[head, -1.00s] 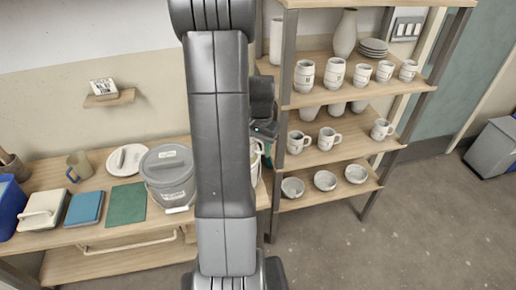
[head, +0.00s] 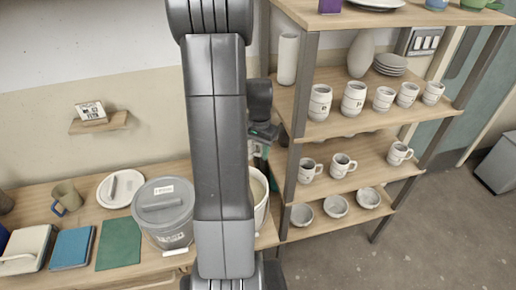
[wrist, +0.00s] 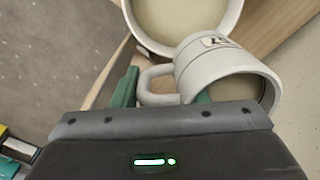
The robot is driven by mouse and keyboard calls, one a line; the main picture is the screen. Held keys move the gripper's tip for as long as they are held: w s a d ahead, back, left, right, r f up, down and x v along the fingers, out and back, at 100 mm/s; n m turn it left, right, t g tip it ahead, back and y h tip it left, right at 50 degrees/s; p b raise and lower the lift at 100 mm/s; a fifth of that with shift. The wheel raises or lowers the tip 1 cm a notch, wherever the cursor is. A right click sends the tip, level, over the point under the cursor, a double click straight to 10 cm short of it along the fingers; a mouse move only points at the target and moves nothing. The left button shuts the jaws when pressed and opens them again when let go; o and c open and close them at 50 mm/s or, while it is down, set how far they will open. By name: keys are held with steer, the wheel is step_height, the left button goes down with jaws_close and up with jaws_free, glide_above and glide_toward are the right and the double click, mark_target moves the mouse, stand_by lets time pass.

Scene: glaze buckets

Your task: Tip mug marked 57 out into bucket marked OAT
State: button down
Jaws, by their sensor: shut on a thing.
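A pale grey mug (wrist: 218,68) with a dark mark on its side shows in the wrist view. The mark is turned away and I cannot read it. My gripper (wrist: 165,92) is shut on the mug at its handle, with green fingers on either side. The mug is tilted, its mouth facing the lower right, with beige content inside. A white open bucket (wrist: 128,22) with beige content lies just beyond the mug; its label is not visible. In the head view the white bucket (head: 260,208) is half hidden behind my arm, and my gripper (head: 262,150) is above it.
A shelf unit (head: 350,124) with marked cups, mugs and bowls stands close on the right.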

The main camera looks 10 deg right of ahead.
mark_target(259, 155)
steer(key=shift+f, duration=1.75)
steer(key=shift+f+b, duration=0.2)
steer(key=shift+b, duration=0.35)
steer(key=shift+w+d+r+t+h+b, duration=0.15)
steer(key=shift+t+h+b, duration=0.4)
steer(key=shift+b, duration=0.65)
steer(key=b, duration=0.2)
steer(key=t+h+b, duration=0.1)
steer(key=b, duration=0.1)
steer(key=shift+w+d+r, duration=0.15)
steer(key=shift+w+d, duration=0.05)
steer(key=shift+w, duration=0.05)
steer(key=t+b, duration=0.1)
steer(key=b, duration=0.2)
steer(key=shift+w+f+h+b, duration=0.1)
steer(key=shift+f+h+b, duration=0.2)
steer(key=shift+h+b, duration=0.1)
steer(key=shift+f+b, duration=0.25)
steer(key=shift+b, duration=1)
steer(key=t+h+b, duration=0.1)
steer(key=b, duration=0.4)
steer(key=shift+w+d+r, duration=0.1)
steer(key=shift+d+r, duration=0.05)
